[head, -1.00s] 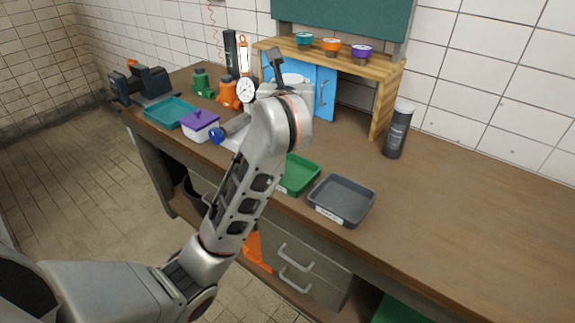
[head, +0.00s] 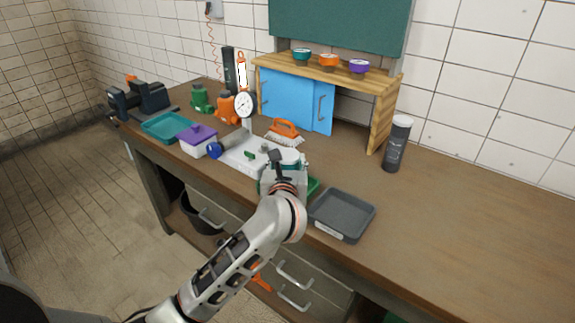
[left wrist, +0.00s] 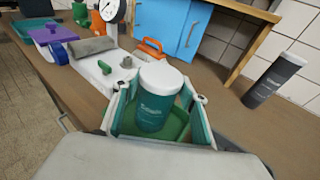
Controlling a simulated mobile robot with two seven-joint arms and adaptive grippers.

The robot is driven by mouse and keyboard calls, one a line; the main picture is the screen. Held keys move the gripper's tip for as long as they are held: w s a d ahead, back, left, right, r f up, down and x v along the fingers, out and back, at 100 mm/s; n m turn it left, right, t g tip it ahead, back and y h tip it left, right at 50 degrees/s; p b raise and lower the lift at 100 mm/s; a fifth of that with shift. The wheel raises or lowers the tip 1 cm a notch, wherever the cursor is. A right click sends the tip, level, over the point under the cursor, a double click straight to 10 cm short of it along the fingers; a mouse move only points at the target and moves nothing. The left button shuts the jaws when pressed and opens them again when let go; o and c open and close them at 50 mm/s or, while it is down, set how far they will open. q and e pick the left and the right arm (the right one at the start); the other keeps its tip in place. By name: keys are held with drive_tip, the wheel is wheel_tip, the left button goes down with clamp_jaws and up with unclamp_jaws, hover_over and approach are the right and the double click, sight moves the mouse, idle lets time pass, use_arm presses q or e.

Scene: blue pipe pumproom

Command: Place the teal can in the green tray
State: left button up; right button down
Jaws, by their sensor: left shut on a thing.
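The teal can (left wrist: 155,108), with a white lid, stands upright between the fingers of my left gripper (left wrist: 160,95) in the left wrist view. My left gripper is shut on it. In the head view the can's pale lid (head: 287,156) shows just beyond my left gripper (head: 284,168). The green tray (left wrist: 178,128) lies beneath the can. In the head view the arm hides most of the tray (head: 313,187). I cannot tell whether the can touches the tray floor. My right gripper is not in view.
A grey tray (head: 342,213) stands right beside the green one. A dial gauge on a stand (head: 245,108), an orange brush (head: 284,130) and a purple-lidded box (head: 197,139) are behind and left. A dark cylinder (head: 396,145) stands at right. The right bench top is clear.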

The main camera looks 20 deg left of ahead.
use_arm(q)
drive_tip(key=shift+f, duration=0.35)
drive_tip(key=shift+f, duration=0.25)
drive_tip(key=o, duration=1.3)
